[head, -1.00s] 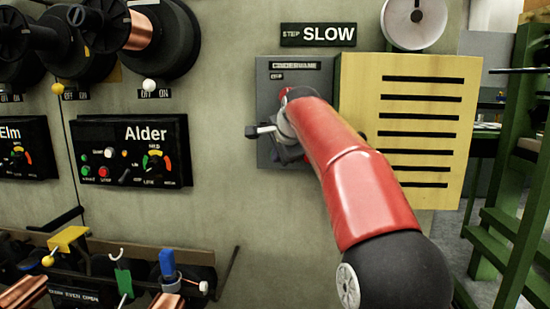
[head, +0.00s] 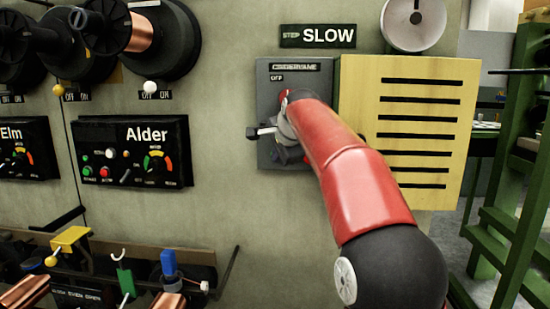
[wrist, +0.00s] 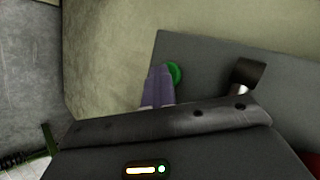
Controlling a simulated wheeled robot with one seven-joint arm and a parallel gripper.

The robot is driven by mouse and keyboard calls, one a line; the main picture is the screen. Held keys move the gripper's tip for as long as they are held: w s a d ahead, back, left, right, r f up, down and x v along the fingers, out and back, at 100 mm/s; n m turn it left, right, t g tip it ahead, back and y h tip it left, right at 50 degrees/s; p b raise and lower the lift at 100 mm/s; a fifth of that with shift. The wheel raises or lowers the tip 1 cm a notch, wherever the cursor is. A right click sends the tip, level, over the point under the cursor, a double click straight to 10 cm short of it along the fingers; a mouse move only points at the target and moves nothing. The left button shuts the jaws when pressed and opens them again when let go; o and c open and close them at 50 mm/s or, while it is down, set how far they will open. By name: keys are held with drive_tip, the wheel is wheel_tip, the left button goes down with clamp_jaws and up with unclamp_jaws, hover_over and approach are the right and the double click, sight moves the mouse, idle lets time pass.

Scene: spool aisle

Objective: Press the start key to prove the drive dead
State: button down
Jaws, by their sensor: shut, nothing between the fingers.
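The start key is most likely the round green button (wrist: 175,73) on the face of a grey switch box (head: 266,95). In the wrist view my gripper's fingers (wrist: 157,85) are shut and empty, with their tips right beside the green button and overlapping its left edge. I cannot tell whether they touch it. In the head view my gripper (head: 289,155) is at the lower part of the box, and my red arm hides much of the box face. A lever with a dark grip (head: 253,132) sticks out to the left; it also shows in the wrist view (wrist: 248,74).
A yellow slotted cover (head: 358,75) stands directly right of the box. A sign reading SLOW (head: 318,36) is above it. The Alder panel (head: 133,150) and spools are at left; a rack with coloured levers (head: 70,240) is at lower left. Bare wall lies between.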

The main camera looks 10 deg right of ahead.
drive_tip(key=shift+d+f, duration=0.2)
drive_tip(key=shift+d, duration=0.1)
drive_tip(key=shift+f, duration=0.1)
drive_tip(key=shift+s+a+b, duration=0.35)
drive_tip(key=shift+s+b, duration=0.2)
drive_tip(key=shift+s, duration=0.35)
drive_tip(key=shift+s+a+b, duration=0.4)
drive_tip(key=shift+s+b, duration=0.2)
drive_tip(key=shift+s, duration=0.35)
drive_tip(key=shift+s+a+b, duration=0.35)
drive_tip(key=shift+s+b, duration=0.2)
drive_tip(key=shift+s, duration=0.35)
drive_tip(key=s+f+n+g+p, duration=0.1)
drive_tip(key=s+f+n, duration=0.4)
drive_tip(key=s+f, duration=0.3)
drive_tip(key=s+f+n+g+p, duration=0.1)
drive_tip(key=s+f+n, duration=0.3)
drive_tip(key=s, duration=1.1)
drive_tip(key=s+f+n+g+p, duration=0.1)
drive_tip(key=s+f+n, duration=0.4)
drive_tip(key=s+f, duration=0.6)
drive_tip(key=shift+s+f+n+g+h, duration=0.3)
drive_tip(key=shift+s+f+g+h, duration=0.1)
drive_tip(key=shift+s+g, duration=0.25)
drive_tip(key=shift+r, duration=0.1)
